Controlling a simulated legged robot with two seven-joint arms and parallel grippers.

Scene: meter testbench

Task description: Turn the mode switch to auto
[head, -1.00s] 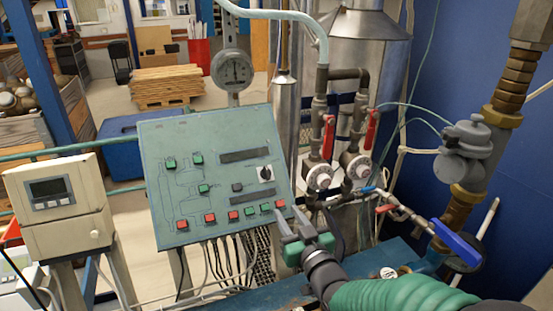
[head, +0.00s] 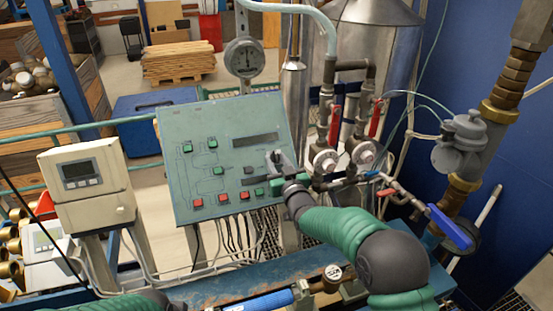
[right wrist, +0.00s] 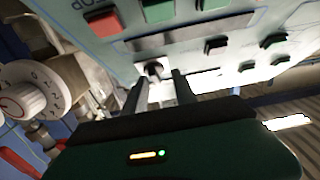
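The grey-green control panel (head: 222,125) stands tilted in the middle of the head view, with green, red and black buttons. The mode switch, a dark knob on a white plate, is on the panel's right side; in the head view my right gripper (head: 279,163) largely covers it. In the right wrist view the mode switch (right wrist: 153,69) appears just beyond and between the tips of the right gripper (right wrist: 160,82). The two fingers are apart, with a gap around the knob; contact cannot be told. The knob's exact setting is hard to read. My left gripper is out of view.
Right of the panel are pipes with red-handled valves (head: 335,122) and white dials (head: 325,160). A blue-handled valve (head: 449,227) is at far right. A white meter box (head: 88,185) stands left. A blue bench (head: 215,289) lies below.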

